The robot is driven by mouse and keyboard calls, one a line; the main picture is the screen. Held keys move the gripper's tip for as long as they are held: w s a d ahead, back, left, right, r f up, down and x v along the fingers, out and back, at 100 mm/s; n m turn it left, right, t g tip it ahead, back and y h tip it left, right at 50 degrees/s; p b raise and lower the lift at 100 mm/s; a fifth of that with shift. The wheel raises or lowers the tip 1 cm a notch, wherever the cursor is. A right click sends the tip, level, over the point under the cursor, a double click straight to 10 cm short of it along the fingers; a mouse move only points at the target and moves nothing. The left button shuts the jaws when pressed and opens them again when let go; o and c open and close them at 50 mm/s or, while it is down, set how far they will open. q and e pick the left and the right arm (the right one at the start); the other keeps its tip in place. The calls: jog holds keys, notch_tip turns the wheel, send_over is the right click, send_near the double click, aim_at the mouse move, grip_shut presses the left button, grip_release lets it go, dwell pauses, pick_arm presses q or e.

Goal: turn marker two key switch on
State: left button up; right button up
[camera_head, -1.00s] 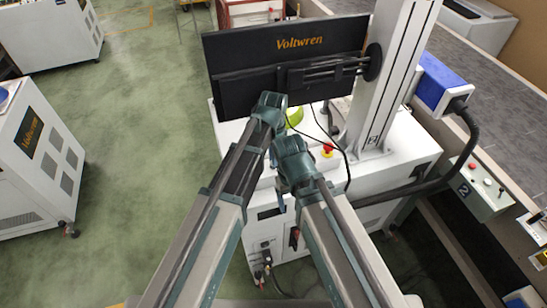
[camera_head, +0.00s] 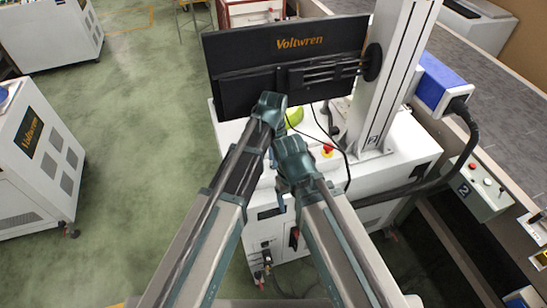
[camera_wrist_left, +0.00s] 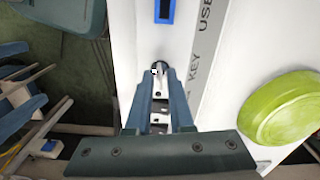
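The marker two cabinet (camera_head: 405,140) is white, with a "2" on its column, and stands ahead of me. In the left wrist view my left gripper (camera_wrist_left: 159,76) is over a white cabinet face, beside a grey strip (camera_wrist_left: 205,60) lettered "USE KEY". Its two fingertips stand close on either side of a small dark-and-metal part (camera_wrist_left: 157,69), apparently the key switch. A narrow gap shows between the fingers; I cannot tell whether they touch it. In the head view my wrists hide this spot. My right gripper's fingers cannot be made out.
A green pan (camera_wrist_left: 285,108) lies right of the strip; it also shows in the head view (camera_head: 294,118). A black Voltwren monitor (camera_head: 240,85) hangs above my wrists. A red emergency button (camera_head: 327,150) is on the cabinet top.

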pick_arm(q)
jog(key=shift+o, duration=0.8)
jog(key=shift+r, duration=0.1)
notch_tip(320, 180, up, 14)
jog(key=p, duration=1.4)
jog(key=shift+f, duration=0.2)
